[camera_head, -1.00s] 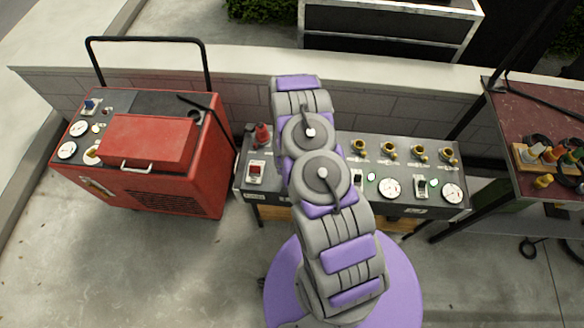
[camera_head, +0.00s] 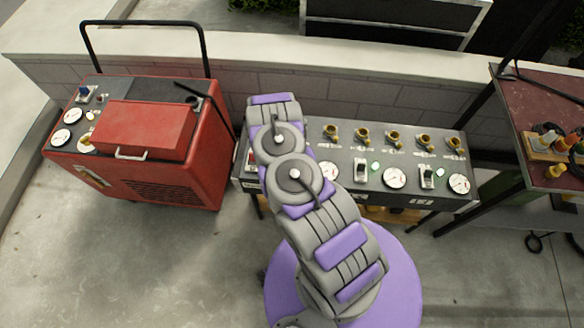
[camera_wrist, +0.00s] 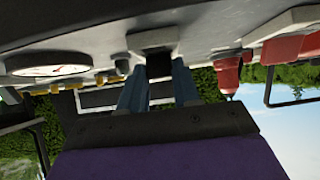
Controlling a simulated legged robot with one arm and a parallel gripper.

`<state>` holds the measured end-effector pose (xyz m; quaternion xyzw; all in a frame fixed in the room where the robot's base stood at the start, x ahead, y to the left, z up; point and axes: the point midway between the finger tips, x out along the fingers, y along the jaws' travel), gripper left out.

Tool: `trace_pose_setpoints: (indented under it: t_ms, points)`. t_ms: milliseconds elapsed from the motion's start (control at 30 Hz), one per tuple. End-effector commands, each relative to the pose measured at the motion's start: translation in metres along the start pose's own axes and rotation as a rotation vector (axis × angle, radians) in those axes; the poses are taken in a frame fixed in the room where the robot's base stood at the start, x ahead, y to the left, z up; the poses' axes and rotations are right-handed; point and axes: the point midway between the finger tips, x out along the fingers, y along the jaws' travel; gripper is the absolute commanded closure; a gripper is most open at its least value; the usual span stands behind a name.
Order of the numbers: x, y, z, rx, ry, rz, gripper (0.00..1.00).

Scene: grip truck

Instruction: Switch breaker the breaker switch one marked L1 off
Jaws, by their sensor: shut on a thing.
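The grey breaker panel (camera_head: 400,198) stands at the middle right in the head view, with white-plated black switches (camera_head: 360,169) and (camera_head: 427,176). In the wrist view, which looks upside down, a black switch (camera_wrist: 156,64) projects from a pale plate (camera_wrist: 150,38). My gripper (camera_wrist: 160,80) has its two blue-grey fingers on either side of this switch and is shut on it. In the head view my arm hides the gripper and this part of the panel. I cannot read an L1 mark or tell the switch's on or off position.
A round gauge (camera_wrist: 48,70) and red parts (camera_wrist: 229,74) flank the switch in the wrist view. Several yellow knobs (camera_head: 394,138) line the panel's back. A red machine (camera_head: 170,182) stands left, a dark red table (camera_head: 520,100) right. A low wall runs behind.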

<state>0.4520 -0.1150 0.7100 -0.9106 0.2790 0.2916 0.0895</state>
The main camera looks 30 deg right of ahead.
Motion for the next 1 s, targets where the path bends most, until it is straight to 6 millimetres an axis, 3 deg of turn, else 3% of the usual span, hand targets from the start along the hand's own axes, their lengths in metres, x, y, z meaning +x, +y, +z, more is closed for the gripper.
trace_pose_setpoints:
  t_ms: [600,633,900,1000]
  points:
    - [-0.001,-0.0002,0.0044,-0.002,0.037,-0.001,0.99]
    - [-0.001,-0.0002,0.0044,-0.002,0.037,-0.001,0.68]
    - [-0.001,0.0001,0.0034,-0.001,0.039,-0.001,0.43]
    - [-0.001,0.0001,0.0032,-0.001,0.04,0.0,0.43]
